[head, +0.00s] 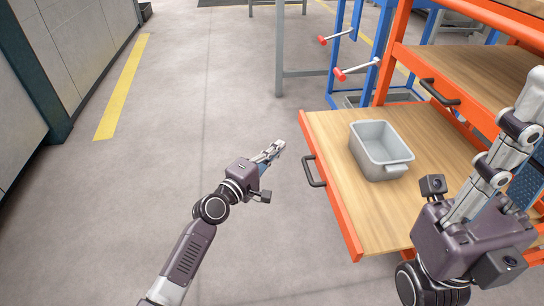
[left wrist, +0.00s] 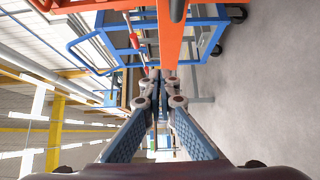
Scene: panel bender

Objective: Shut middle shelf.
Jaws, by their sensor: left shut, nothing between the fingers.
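An orange-framed shelf with a wooden top (head: 325,130) is pulled out from the rack at the right of the head view. Its dark handle (head: 313,171) is on its left-facing front edge. Another wooden shelf (head: 475,70) with a dark handle (head: 440,92) sits higher and further back. I cannot tell for sure which is the middle one. My left gripper (head: 274,148) is shut and empty, left of the pulled-out shelf's handle and apart from it; its fingers meet in the left wrist view (left wrist: 158,82). My right gripper (head: 525,150) is large at the right edge, in front of the rack.
A grey bin (head: 378,162) stands on the pulled-out shelf. A blue frame with red-tipped bars (head: 352,70) stands behind it. Grey floor (head: 180,130) is clear on the left, with a yellow line (head: 122,88) and grey cabinets (head: 75,50) beyond.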

